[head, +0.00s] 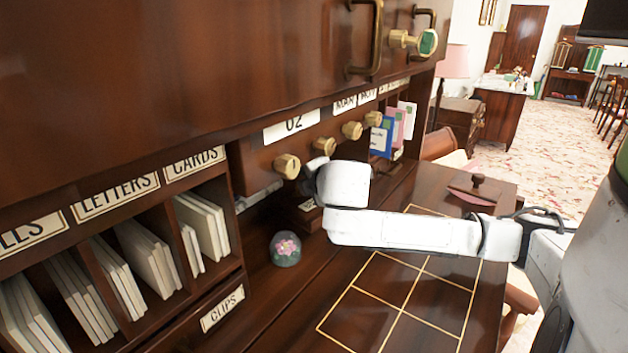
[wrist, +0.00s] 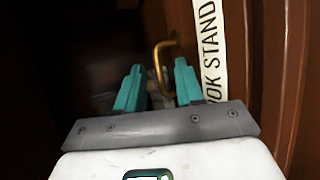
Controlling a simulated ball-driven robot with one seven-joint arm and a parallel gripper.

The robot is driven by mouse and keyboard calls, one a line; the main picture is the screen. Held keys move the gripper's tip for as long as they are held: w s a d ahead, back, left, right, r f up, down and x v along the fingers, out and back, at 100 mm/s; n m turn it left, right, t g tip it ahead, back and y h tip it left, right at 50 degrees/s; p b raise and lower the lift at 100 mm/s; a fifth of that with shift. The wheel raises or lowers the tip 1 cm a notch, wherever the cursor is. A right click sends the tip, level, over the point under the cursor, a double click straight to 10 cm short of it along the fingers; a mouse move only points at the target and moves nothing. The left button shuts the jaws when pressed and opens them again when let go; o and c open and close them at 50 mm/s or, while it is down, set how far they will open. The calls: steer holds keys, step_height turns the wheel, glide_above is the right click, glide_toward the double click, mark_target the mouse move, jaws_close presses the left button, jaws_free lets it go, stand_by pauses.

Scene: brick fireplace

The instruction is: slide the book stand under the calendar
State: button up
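The calendar (head: 291,126) is a row of white cards, the nearest reading "02", above several brass knobs on the desk's upper part. In the wrist view a white label (wrist: 209,50) reads "OK STAND", its start cut off, on dark wood. A brass handle (wrist: 163,58) shows beside that label. My gripper (wrist: 158,66) has two teal fingers standing apart, pointing at the handle. The handle shows in the gap between them; I cannot tell whether they touch it. In the head view my white wrist is below the knobs and hides the fingers and most of the book stand.
Pigeonholes with envelopes (head: 150,250) labelled "LETTERS" and "CARDS" stand at the left. A round paperweight with a pink flower (head: 286,249) sits on the desk near my wrist. The gold-lined desktop (head: 400,305) is clear in front. A stamp (head: 477,187) lies at the back right.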

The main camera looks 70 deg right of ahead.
steer(key=shift+f, duration=0.25)
steer(key=shift+w+d, duration=0.1)
steer(key=c, duration=0.7)
steer(key=shift+f, duration=0.1)
jaws_close()
